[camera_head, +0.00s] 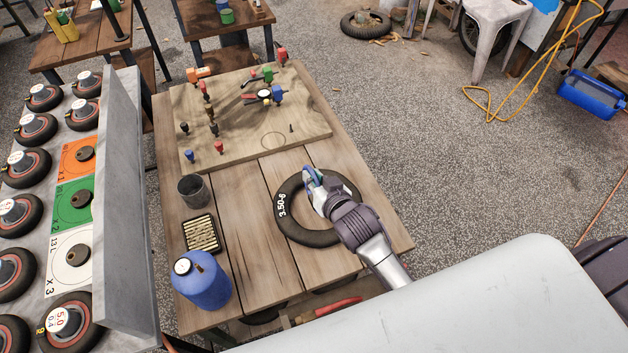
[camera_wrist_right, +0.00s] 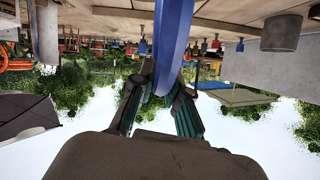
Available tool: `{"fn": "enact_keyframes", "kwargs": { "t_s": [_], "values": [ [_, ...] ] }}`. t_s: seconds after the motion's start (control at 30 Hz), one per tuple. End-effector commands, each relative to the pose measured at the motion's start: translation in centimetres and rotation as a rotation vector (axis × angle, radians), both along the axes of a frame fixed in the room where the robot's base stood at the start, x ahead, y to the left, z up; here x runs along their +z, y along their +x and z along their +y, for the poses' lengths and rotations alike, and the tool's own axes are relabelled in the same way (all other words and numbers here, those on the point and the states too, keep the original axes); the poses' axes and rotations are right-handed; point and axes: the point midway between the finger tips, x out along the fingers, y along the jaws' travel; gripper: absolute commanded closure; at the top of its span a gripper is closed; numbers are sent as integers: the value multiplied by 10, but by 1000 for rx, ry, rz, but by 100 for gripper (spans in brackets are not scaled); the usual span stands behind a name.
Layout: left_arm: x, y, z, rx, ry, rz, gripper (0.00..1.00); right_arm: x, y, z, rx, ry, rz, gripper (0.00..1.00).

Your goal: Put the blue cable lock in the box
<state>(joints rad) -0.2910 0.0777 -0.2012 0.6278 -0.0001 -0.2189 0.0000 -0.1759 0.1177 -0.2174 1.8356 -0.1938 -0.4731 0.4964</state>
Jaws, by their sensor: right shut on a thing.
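My right gripper (camera_head: 313,181) is over the far side of the black tyre (camera_head: 283,220) lying on the wooden table (camera_head: 240,240). It is shut on a blue curved thing that looks like the blue cable lock (camera_head: 308,172). In the right wrist view, the blue cable lock (camera_wrist_right: 173,40) runs between the two teal-padded fingers (camera_wrist_right: 162,88). Much of it is hidden by the gripper in the head view. A blue open box (camera_head: 590,93) stands on the ground at the far right. My left gripper is not in view.
A wooden board (camera_head: 300,115) with valves and fittings lies at the table's far end. A dark cup (camera_head: 193,190), a tray (camera_head: 203,234) and a blue tank (camera_head: 203,281) line the left side. A yellow hose (camera_head: 490,112) lies near the box. Open gravel separates table and box.

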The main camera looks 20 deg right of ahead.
Motion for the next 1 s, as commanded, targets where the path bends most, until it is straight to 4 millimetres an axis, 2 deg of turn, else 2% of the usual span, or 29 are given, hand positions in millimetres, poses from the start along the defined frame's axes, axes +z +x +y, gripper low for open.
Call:
{"fn": "enact_keyframes", "kwargs": {
  "t_s": [0.17, 0.53, 0.57, 0.7, 1.0],
  "values": [
    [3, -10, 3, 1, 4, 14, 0, -17, 0, 0, 0, 2, -3, 100],
    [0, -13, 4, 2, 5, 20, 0, -21, 0, 0, -1, 2, -4, 100],
    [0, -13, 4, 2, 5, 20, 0, -22, 0, 0, -1, 2, -1, 82],
    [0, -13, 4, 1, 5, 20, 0, -22, 0, 0, -1, 2, 0, 60],
    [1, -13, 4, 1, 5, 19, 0, -20, 0, 0, -1, 2, -1, 60]
  ]
}}
